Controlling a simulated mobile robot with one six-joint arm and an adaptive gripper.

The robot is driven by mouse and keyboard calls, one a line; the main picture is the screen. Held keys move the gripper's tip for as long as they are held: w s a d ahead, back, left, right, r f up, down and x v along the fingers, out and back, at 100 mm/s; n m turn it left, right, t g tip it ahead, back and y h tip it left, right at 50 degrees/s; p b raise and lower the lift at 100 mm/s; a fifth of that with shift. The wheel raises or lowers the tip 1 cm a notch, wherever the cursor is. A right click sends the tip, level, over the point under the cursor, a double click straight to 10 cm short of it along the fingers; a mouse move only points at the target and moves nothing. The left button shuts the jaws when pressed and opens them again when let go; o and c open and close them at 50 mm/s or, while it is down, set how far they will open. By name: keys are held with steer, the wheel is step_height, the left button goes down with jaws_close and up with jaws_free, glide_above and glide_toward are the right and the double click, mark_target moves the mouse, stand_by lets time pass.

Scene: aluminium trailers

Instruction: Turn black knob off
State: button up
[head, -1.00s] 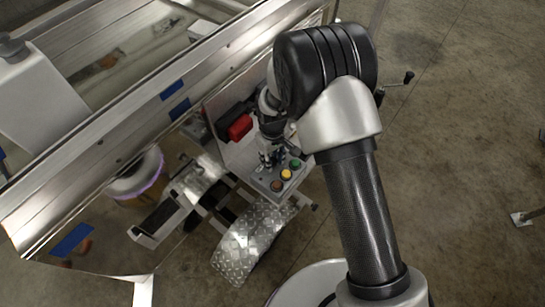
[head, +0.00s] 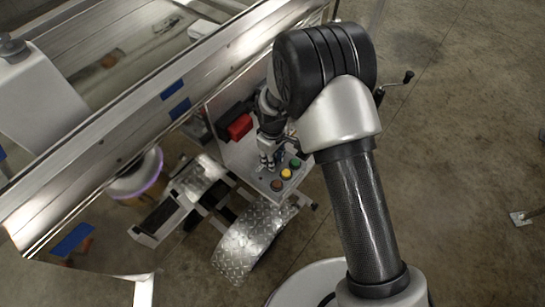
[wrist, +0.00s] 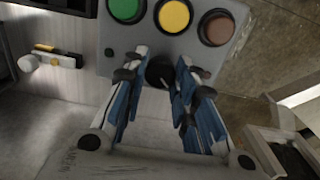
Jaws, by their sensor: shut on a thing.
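The black knob (wrist: 159,73) sits on a grey control panel (wrist: 118,42), below a row of buttons in the wrist view. My gripper (wrist: 160,62) has its blue-padded fingers on either side of the knob and is shut on it. A small light mark shows on the knob, but I cannot tell its setting. In the head view, my gripper (head: 267,160) points down onto the control box (head: 264,184). The knob is hidden there by the fingers.
Green (wrist: 126,8), yellow (wrist: 174,15) and brown (wrist: 216,27) buttons line the panel close to the fingertips. In the head view, a red block (head: 240,126) and the metal trailer (head: 130,115) stand left. Open floor lies right.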

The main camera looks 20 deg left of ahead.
steer(key=o, duration=1.1)
steer(key=shift+r, duration=0.1)
step_height(320, 180, up, 12)
steer(key=shift+f, duration=0.1)
